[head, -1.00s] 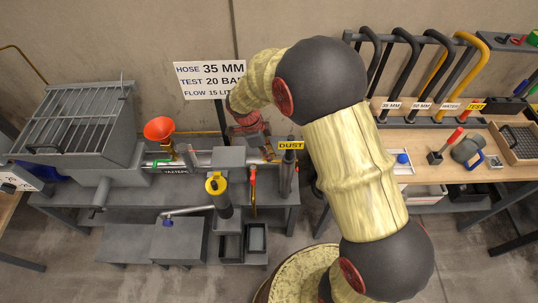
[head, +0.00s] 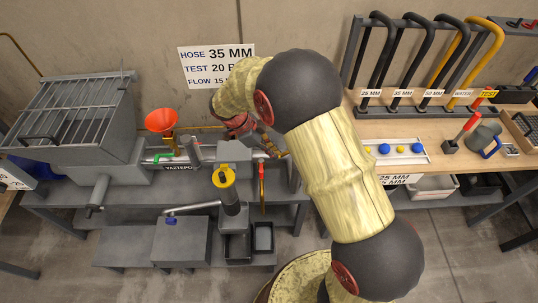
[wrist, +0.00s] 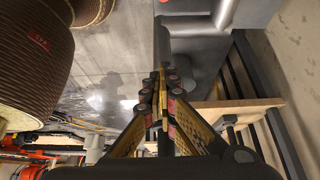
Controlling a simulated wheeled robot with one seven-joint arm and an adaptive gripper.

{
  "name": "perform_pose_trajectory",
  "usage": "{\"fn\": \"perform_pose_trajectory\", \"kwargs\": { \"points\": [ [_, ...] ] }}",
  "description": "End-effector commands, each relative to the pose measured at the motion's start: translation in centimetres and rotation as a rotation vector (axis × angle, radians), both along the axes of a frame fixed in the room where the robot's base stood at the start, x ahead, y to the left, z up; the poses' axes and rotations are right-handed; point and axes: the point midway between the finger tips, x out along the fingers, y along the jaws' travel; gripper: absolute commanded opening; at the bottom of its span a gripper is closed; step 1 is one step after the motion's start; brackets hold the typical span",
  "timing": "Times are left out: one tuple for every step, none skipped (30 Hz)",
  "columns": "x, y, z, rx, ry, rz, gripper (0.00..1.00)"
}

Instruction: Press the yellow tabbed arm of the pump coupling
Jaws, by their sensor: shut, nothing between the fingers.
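The pump body (head: 236,151) stands on the grey bench at the middle left, with its horizontal pipe (head: 205,160) running left. I cannot clearly make out the coupling's yellow tabbed arm; my arm covers the pump's right end in the head view. My gripper (head: 272,148) is beside that end, small and partly hidden. In the wrist view my gripper (wrist: 161,88) is shut and empty, with its fingertips together. A dark pipe-like part (wrist: 162,42) lies just beyond the fingertips; contact cannot be told.
A red-topped handle (head: 262,172) is near my gripper. At right, a wooden table (head: 455,141) holds a hose rack, a white tray (head: 421,158) and tools.

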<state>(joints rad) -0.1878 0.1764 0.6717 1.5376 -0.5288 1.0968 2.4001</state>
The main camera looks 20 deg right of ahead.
Motion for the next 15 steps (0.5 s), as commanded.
{"fn": "perform_pose_trajectory", "kwargs": {
  "points": [
    [0.0, -0.1, -0.6, 0.0, 0.0, -0.001, 0.0],
    [0.0, -0.1, -0.7, 0.0, 0.0, -0.001, 0.0],
    [0.0, -0.1, -0.9, 0.0, 0.0, -0.001, 0.0],
    [0.0, -0.1, -1.0, 0.0, 0.0, -0.001, 0.0],
    [-0.1, -0.1, -1.2, 0.0, 0.0, -0.001, 0.0],
    [-0.1, -0.2, -1.3, 0.0, 0.001, -0.001, 0.0],
    [-0.1, -0.2, -1.4, 0.0, 0.001, -0.001, 0.0],
    [-0.1, -0.2, -1.6, 0.0, 0.001, -0.001, 0.0],
    [-0.1, -0.2, -1.7, 0.0, 0.001, -0.001, 0.0],
    [-0.1, -0.3, -1.8, 0.0, 0.001, -0.001, 0.0],
    [-0.1, -0.3, -1.9, 0.0, 0.001, -0.001, 0.0],
    [-0.1, -0.3, -2.0, 0.001, 0.001, -0.001, 0.0],
    [-0.1, -0.4, -2.1, 0.001, 0.001, -0.001, 0.0],
    [-0.2, -0.4, -2.2, 0.001, 0.001, -0.001, 0.0],
    [-0.2, -0.4, -2.3, 0.001, 0.001, -0.001, 0.0]
  ]
}}
